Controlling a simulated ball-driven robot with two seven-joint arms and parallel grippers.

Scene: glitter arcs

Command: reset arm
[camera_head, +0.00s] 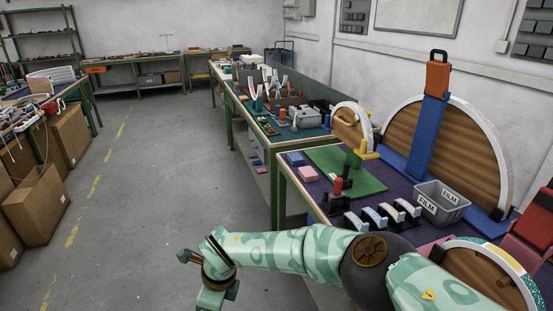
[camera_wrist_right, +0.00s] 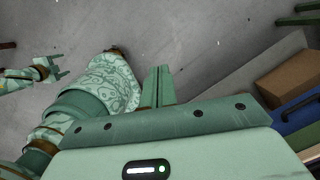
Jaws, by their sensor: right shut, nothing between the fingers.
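In the head view my right arm (camera_head: 290,250) reaches in from the lower right and runs left, in front of the workbench. Its wrist end (camera_head: 213,270) hangs over the grey floor at the bottom; the fingers are not clear there. In the right wrist view my right gripper (camera_wrist_right: 158,86) is shut, its two fingers side by side, empty, above bare floor. My left gripper (camera_wrist_right: 60,68) shows at the left of that view, with its fingers apart and nothing between them. My left arm does not show in the head view.
A purple-topped bench (camera_head: 314,192) at the right holds a grey bin (camera_head: 441,203), a green mat (camera_head: 343,168), a blue post (camera_head: 427,140) and wooden arcs (camera_head: 465,145). Cardboard boxes (camera_head: 38,205) stand at the left. The floor aisle (camera_head: 165,160) is clear. A box (camera_wrist_right: 290,78) shows in the wrist view.

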